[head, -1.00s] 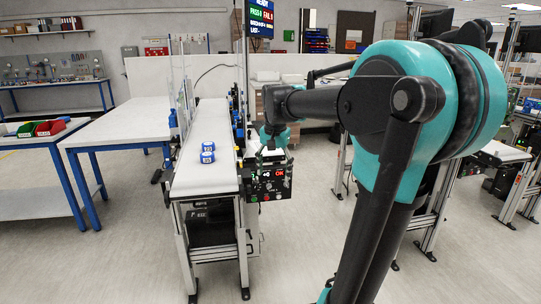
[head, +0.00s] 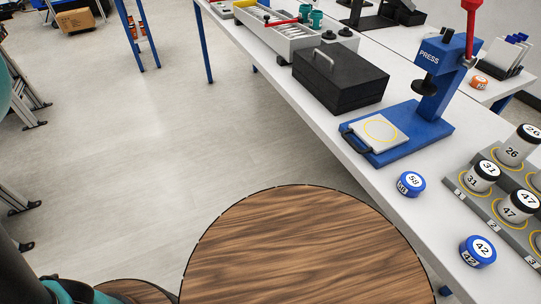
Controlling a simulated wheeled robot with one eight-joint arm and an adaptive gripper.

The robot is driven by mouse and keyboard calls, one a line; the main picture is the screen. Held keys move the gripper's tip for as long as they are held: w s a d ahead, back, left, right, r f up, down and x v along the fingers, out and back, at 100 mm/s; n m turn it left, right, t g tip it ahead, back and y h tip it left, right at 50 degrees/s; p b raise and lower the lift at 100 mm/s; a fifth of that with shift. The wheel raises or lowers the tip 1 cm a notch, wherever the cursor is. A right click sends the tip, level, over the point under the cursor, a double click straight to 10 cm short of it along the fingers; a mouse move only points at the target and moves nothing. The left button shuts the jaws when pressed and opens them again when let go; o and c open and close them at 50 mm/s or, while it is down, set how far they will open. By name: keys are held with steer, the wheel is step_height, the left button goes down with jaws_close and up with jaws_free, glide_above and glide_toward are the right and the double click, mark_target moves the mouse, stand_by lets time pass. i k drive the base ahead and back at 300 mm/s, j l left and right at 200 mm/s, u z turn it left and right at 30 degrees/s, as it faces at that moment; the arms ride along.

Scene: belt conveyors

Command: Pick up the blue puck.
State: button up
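Two blue pucks with white numbered tops are on the white bench (head: 300,95) at the right of the head view. The puck marked 58 (head: 411,184) lies near the bench's front edge, in front of the press. The puck marked 42 (head: 477,251) lies closer to me, beside the grey numbered rack. Nothing touches either puck. Only dark and teal parts of my arm show at the left edge and lower left. My gripper is out of view.
A blue press (head: 436,100) stands on the bench beside a black box (head: 340,76). The grey rack (head: 482,204) holds several numbered cylinders. A round wood-grained top (head: 305,250) fills the lower middle, close to the bench. The floor (head: 150,140) at left is mostly clear.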

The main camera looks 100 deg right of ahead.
mark_target(411, 184)
steer(key=j+z, duration=0.1)
steer(key=z, duration=0.3)
steer(key=j+z, duration=0.1)
steer(key=z, duration=0.3)
steer(key=j+z, duration=0.15)
steer(key=z, duration=0.3)
steer(key=j+z, duration=0.15)
steer(key=z, duration=0.25)
steer(key=j+z, duration=0.1)
steer(key=z, duration=0.3)
